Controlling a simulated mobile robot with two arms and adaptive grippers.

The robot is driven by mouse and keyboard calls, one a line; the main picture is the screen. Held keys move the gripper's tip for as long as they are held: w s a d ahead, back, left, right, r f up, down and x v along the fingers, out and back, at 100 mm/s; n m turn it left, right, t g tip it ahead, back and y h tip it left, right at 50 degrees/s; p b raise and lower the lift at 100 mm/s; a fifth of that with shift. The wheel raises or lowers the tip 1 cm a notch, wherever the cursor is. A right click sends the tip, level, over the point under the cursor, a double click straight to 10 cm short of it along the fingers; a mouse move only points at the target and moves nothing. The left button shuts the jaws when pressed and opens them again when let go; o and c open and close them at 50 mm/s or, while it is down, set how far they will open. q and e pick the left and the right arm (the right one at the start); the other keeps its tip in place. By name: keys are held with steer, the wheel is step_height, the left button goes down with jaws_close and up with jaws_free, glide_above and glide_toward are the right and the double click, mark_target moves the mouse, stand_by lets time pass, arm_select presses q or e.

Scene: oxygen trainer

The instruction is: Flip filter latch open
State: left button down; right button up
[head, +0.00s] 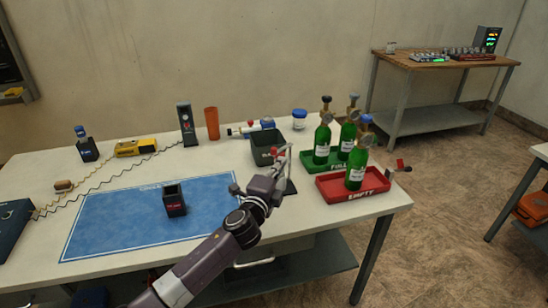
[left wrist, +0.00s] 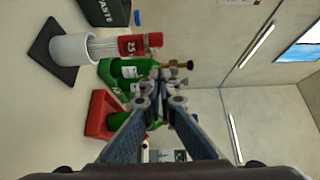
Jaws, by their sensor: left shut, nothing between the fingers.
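My left arm reaches in from the bottom of the head view. Its gripper (head: 284,158) is shut and empty, above the table in front of the dark bin. The left wrist view shows its fingers (left wrist: 160,84) together, seen in front of the green bottles. A white cylinder (left wrist: 75,49) with a clear ribbed section and a red cap (left wrist: 140,45) stands on a black base (left wrist: 50,50), apart from the fingers in that view. In the head view the arm mostly hides it; part of the base (head: 291,187) shows. I cannot make out a filter latch. My right gripper is not in view.
Green bottles stand in a green tray (head: 309,165) and a red tray (head: 356,196) to the right. A dark bin (head: 266,146) is behind the gripper. A black cup (head: 175,205) sits on the blue mat (head: 110,222). A red-handled part (head: 400,165) is at the right edge.

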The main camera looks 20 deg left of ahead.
arm_select(q)
steer(key=w+a, duration=0.2)
steer(key=shift+w+a, duration=0.25)
steer(key=shift+a, duration=0.15)
